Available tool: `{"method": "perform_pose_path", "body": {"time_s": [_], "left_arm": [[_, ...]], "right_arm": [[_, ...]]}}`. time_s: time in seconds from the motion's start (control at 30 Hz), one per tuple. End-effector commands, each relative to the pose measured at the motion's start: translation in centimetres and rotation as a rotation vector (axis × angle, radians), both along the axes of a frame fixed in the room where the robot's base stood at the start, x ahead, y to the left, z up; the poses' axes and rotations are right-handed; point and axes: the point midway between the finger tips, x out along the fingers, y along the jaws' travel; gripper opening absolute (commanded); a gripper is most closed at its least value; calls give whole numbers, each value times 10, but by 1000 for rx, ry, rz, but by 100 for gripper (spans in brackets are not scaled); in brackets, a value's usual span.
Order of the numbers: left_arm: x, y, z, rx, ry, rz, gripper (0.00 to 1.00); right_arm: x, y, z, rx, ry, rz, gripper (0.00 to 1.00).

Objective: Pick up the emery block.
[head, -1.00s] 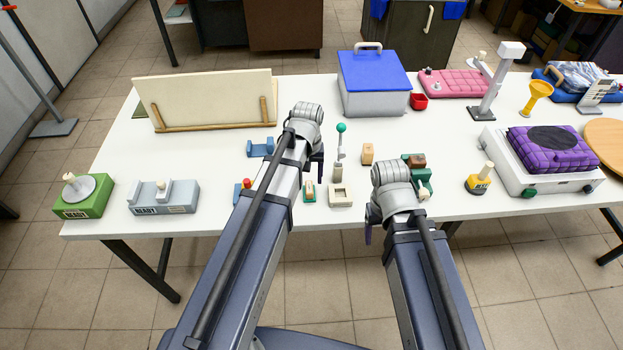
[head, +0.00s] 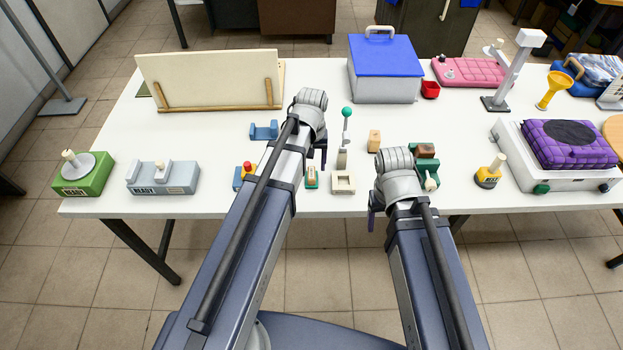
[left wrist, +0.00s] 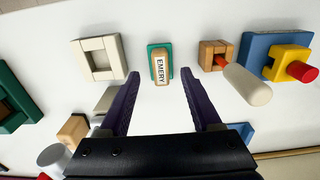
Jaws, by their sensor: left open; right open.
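The emery block (left wrist: 161,65) is a small tan block with a white label reading EMERY, on a green base. In the head view it (head: 312,177) lies near the table's front edge, beside my left arm. My left gripper (left wrist: 160,76) is open, its two purple fingers spread and pointing toward the block, one to each side in the picture. Nothing is between them that they grip. In the head view my left gripper (head: 321,150) hangs over the table. My right gripper (head: 372,218) is near the front edge; its fingers are mostly hidden by the arm.
A cream square frame (head: 343,182) and a wooden piece with a pale peg (left wrist: 215,55) flank the block. A blue-and-yellow piece with a red knob (left wrist: 285,58) sits further right in the wrist view. A green-topped stick (head: 346,130) stands nearby on the white table (head: 220,220).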

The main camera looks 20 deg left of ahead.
Motion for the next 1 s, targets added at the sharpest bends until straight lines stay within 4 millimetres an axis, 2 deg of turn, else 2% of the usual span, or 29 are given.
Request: {"method": "perform_pose_path", "body": {"time_s": [0.4, 0.73, 1.0], "left_arm": [[-4, 0, -48, 0, 0, 0, 65], [-4, 0, -50, 0, 0, 0, 65], [-4, 0, -50, 0, 0, 0, 36]], "right_arm": [[0, 0, -48, 0, 0, 0, 69], [0, 0, -50, 0, 0, 0, 69], [0, 0, -50, 0, 0, 0, 69]]}}
